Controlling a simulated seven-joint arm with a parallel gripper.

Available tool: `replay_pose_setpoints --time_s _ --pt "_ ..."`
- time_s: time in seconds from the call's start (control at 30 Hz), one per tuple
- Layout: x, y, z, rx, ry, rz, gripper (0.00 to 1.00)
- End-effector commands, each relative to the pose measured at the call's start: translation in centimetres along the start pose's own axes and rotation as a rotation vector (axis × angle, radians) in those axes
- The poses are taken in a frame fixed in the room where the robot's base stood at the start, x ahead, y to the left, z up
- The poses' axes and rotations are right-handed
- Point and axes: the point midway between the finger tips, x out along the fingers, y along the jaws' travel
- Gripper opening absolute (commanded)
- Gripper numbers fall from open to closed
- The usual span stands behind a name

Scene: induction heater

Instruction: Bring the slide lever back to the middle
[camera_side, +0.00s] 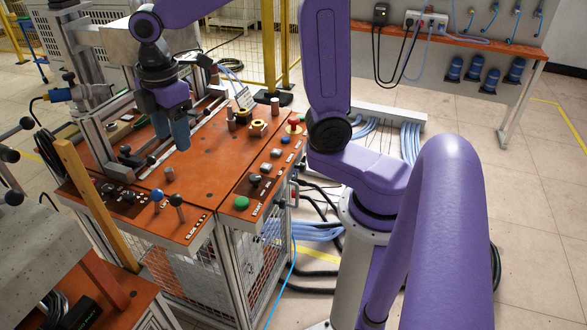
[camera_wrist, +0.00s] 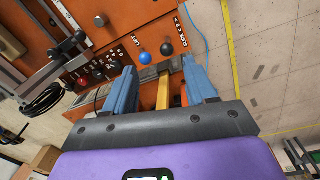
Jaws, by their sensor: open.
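The slide lever, with a black ball knob (camera_side: 177,200), stands at the front edge of the orange bench top beside the printed SLIDE label. Its stem appears to lean a little away from that edge. The lift lever with a blue ball knob (camera_side: 157,195) stands just left of it. In the wrist view the black knob (camera_wrist: 167,48) and blue knob (camera_wrist: 144,57) both show just past the fingertips. My gripper (camera_side: 171,138) is open and empty, its blue fingers pointing down, above and behind both levers. It touches neither knob. The wrist view shows its two fingers apart (camera_wrist: 159,68).
A bare metal peg (camera_side: 169,174) stands behind the levers. Black knobs and switches (camera_side: 118,193) lie to their left. A green button (camera_side: 242,202) is on the right-hand panel. A yellow post (camera_side: 85,200) rises at the bench's left front. Rails (camera_side: 150,160) lie behind.

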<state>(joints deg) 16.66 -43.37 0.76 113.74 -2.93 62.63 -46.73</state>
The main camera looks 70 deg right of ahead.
Motion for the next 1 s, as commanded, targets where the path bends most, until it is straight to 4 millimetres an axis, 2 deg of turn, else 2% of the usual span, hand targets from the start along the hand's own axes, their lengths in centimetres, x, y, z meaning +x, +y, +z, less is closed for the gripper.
replay_pose_setpoints --time_s 0.03,0.57,1.0 --pt "-0.8 0.0 0.0 0.0 0.003 0.003 0.56" --pt "0.3 -5.6 0.8 0.047 0.014 -0.014 0.56" --pt "1.2 -10.6 2.5 0.093 0.022 -0.029 0.56"
